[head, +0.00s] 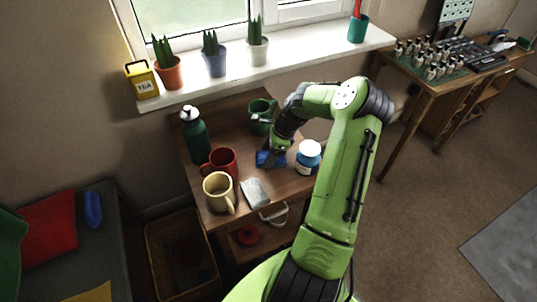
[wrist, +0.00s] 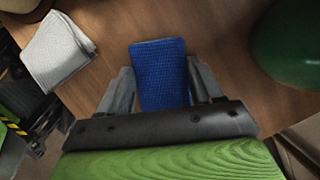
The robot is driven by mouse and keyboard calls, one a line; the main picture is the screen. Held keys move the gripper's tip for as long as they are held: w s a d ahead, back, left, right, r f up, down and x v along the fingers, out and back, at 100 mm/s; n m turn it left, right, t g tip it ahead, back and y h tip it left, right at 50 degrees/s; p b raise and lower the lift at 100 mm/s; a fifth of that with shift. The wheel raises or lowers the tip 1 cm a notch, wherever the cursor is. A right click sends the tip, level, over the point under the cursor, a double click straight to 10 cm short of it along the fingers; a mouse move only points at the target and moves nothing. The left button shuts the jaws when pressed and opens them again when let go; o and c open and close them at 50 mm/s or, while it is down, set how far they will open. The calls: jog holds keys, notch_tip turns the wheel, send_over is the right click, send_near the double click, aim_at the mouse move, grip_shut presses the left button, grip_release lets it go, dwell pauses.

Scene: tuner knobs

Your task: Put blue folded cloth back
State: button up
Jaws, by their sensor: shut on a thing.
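The blue folded cloth (head: 264,159) shows at my gripper (head: 275,152), over the wooden table top, in the head view. In the wrist view the cloth (wrist: 160,72) lies between the two fingers of my gripper (wrist: 160,88), which is shut on it. Its near end is hidden behind the gripper's body. I cannot tell whether the cloth touches the table or hangs just above it.
A grey folded cloth (head: 255,193) lies in front.

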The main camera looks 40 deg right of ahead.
jog(key=o, duration=0.9)
jog(key=shift+r, duration=0.1)
jog(key=p+v, duration=0.4)
jog(key=v, duration=0.8)
jog(key=a+r+n+g+h, duration=0.2)
jog(key=a+r+n+h, duration=0.1)
jog(key=a+r+n, duration=0.6)
jog(key=s+a+r+n+t+h, duration=0.1)
jog(key=s+a+r+n, duration=0.4)
jog(key=a, duration=0.3)
jog(key=s+a+r+n+t+h, duration=0.1)
jog(key=s+a+r+n+t, duration=0.1)
jog(key=s+a+r+n, duration=0.5)
jog(key=s+a+n, duration=0.1)
jog(key=s, duration=0.1)
jog(key=s+a+f+n+t+y, duration=0.1)
jog(key=s+a+n, duration=0.1)
jog(key=s+a+f+n, duration=0.1)
jog(key=a, duration=0.1)
jog(key=shift+s+a+f+n+t, duration=0.1)
jog(key=shift+s+f+n+t, duration=0.1)
jog(key=shift+s+n+t, duration=0.2)
